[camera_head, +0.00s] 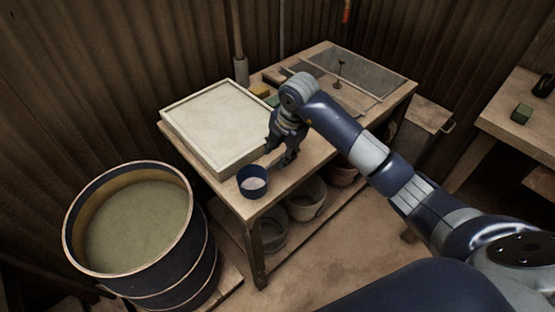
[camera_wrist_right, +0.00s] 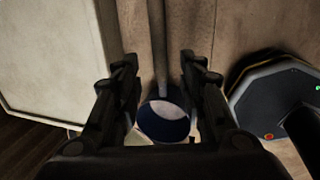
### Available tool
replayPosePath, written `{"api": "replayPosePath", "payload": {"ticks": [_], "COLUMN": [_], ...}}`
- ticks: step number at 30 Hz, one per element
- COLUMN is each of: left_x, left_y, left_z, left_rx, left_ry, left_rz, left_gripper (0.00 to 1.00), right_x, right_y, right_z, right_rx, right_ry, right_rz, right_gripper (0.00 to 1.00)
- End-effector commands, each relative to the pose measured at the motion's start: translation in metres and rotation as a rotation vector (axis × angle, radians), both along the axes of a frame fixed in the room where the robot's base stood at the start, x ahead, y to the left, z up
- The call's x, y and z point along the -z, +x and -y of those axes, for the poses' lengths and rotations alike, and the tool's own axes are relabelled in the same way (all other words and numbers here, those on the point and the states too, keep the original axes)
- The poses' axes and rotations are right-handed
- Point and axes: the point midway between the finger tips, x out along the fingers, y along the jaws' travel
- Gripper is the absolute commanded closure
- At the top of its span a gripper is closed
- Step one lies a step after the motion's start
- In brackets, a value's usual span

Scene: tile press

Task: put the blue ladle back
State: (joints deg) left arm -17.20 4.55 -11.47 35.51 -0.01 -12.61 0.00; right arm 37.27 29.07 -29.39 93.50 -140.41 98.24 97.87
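The blue ladle's round bowl (camera_head: 252,184) is at the front corner of the wooden table, beside the white tray; something pale shows inside it. My right gripper (camera_head: 280,155) points down just behind and to the right of the bowl. In the right wrist view the bowl (camera_wrist_right: 163,121) shows between the fingers of my right gripper (camera_wrist_right: 163,85), which stand wide apart. A long, thin grey shaft, seemingly the ladle's handle, runs up from the bowl between them, with no clear finger contact. My left gripper is not in view.
The white rectangular tray (camera_head: 170,108) lies on the wooden table (camera_head: 318,163). A big round barrel (camera_head: 190,255) of greenish liquid stands at the left. Several pots, including a pale one (camera_head: 307,204), sit under the table. A framed mesh screen (camera_head: 375,78) lies at the table's back.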

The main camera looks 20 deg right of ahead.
Motion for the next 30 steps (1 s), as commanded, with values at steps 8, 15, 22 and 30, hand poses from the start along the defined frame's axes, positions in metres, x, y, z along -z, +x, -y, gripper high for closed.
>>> {"api": "replayPosePath", "payload": {"ticks": [8,15,22,30], "left_x": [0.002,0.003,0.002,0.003], "left_y": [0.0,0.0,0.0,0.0], "left_z": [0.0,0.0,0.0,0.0], "left_rx": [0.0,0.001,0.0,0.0], "left_ry": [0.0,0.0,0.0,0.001], "left_rz": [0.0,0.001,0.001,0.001], "left_gripper": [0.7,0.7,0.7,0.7], "right_x": [-0.047,-0.059,-0.058,-0.051], "right_y": [-0.011,-0.015,-0.015,-0.022], "right_z": [0.003,0.004,0.003,-0.079], "right_rx": [-0.001,-0.001,-0.001,-0.225], "right_ry": [0.0,-0.001,0.001,0.265], "right_rz": [0.001,-0.001,-0.002,0.096], "right_gripper": [0.63,0.63,0.63,0.63]}}
